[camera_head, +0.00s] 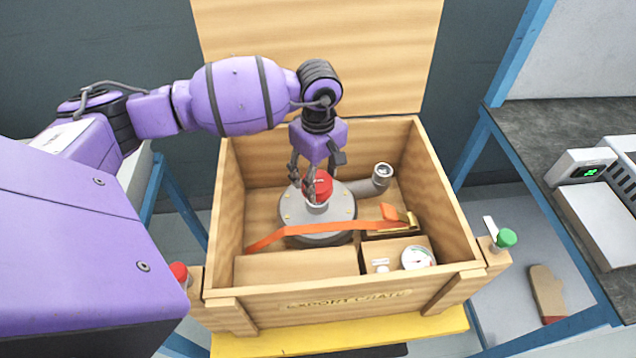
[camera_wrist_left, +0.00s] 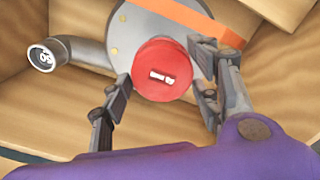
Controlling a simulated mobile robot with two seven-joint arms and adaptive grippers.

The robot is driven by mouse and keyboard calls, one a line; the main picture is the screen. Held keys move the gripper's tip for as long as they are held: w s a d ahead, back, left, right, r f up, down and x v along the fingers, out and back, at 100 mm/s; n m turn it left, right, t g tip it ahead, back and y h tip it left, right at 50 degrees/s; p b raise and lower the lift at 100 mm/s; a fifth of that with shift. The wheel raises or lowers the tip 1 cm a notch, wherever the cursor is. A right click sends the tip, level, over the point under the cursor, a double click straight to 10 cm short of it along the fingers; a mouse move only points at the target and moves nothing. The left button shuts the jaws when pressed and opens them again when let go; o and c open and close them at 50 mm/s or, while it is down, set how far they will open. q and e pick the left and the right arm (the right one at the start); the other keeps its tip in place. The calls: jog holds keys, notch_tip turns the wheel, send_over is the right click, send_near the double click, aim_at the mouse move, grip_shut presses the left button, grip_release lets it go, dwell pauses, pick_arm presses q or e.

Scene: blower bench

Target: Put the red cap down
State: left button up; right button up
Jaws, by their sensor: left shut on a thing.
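The red cap (camera_head: 319,184) is at the top centre of a grey round blower (camera_head: 325,228) inside the wooden crate. In the left wrist view the red cap (camera_wrist_left: 162,70) is round with a small white mark on top. My left gripper (camera_head: 310,184) comes down from above and is shut on the cap. In the left wrist view its fingers (camera_wrist_left: 163,88) stand on either side of the cap. I cannot tell whether the cap touches the blower's neck below it. My right gripper is not in view.
The open wooden crate (camera_head: 232,292) has an orange strap (camera_head: 330,229) across the blower. A gauge (camera_head: 416,257) sits in a front compartment. A green knob (camera_head: 506,238) and a red knob (camera_head: 179,272) flank the crate. A dark bench (camera_head: 540,135) stands right.

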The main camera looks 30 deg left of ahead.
aim_at(318, 180)
pick_arm(q)
notch_tip(318, 180, down, 3)
jog(key=shift+f, duration=0.1)
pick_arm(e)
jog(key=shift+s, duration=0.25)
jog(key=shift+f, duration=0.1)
pick_arm(q)
jog(key=shift+f+b, duration=0.5)
jog(key=shift+f, duration=0.05)
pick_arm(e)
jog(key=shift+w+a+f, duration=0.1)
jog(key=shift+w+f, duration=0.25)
pick_arm(q)
jog(key=o, duration=0.8)
jog(key=shift+o, duration=0.6)
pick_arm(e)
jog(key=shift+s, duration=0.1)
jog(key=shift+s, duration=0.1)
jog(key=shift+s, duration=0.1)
